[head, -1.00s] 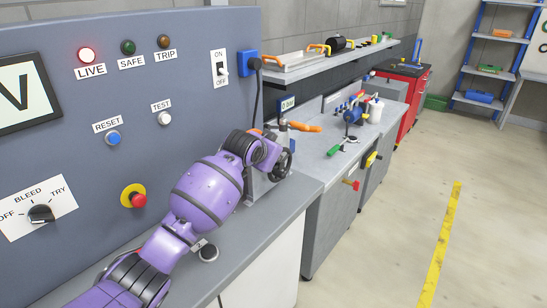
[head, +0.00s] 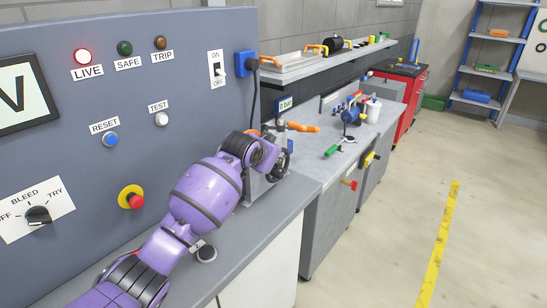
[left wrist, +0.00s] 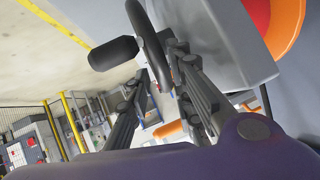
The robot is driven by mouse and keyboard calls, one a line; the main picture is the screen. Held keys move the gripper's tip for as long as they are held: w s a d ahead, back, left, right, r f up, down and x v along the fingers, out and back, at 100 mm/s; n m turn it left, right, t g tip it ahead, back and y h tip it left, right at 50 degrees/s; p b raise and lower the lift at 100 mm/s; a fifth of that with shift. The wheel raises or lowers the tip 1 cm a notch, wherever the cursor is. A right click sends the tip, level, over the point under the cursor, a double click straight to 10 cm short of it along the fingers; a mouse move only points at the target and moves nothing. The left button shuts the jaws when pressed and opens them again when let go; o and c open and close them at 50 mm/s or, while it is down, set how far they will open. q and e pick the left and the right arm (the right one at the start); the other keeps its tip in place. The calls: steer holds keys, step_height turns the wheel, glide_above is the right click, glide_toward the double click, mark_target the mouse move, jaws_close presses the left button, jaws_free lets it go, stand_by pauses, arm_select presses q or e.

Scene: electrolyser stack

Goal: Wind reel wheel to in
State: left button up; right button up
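The reel wheel (left wrist: 150,35) is a dark ring with a black knob handle (left wrist: 98,54), large in the left wrist view. It sits beside a grey housing (left wrist: 235,50). My left gripper (left wrist: 160,72) has its fingers on either side of the wheel's rim, near its lower end. Whether both fingers press on the rim is not clear. In the head view my purple left arm reaches over the bench to the grey reel stand (head: 258,188), and its wrist hides most of the wheel and the fingers. My right gripper is not in view.
A grey control panel (head: 185,85) with a lit red LIVE lamp (head: 83,56) stands left of the arm. An orange handle (head: 302,127) is just beyond the wheel. A second bench (head: 320,170) holds tools and a bottle. The floor to the right is clear.

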arm_select(q)
steer(key=v, duration=1.2)
steer(key=w+f+h, duration=0.1)
steer(key=w+f, duration=0.1)
steer(key=w+d+f+t+h+b, duration=0.1)
steer(key=w+f, duration=0.2)
steer(key=w+f+n+b, duration=0.1)
steer(key=w+f, duration=0.2)
steer(key=shift+d+h, duration=0.35)
steer(key=shift+h, duration=0.05)
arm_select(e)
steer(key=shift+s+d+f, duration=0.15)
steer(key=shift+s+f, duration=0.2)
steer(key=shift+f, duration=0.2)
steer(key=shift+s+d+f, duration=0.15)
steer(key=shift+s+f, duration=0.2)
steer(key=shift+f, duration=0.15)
arm_select(q)
jaws_close()
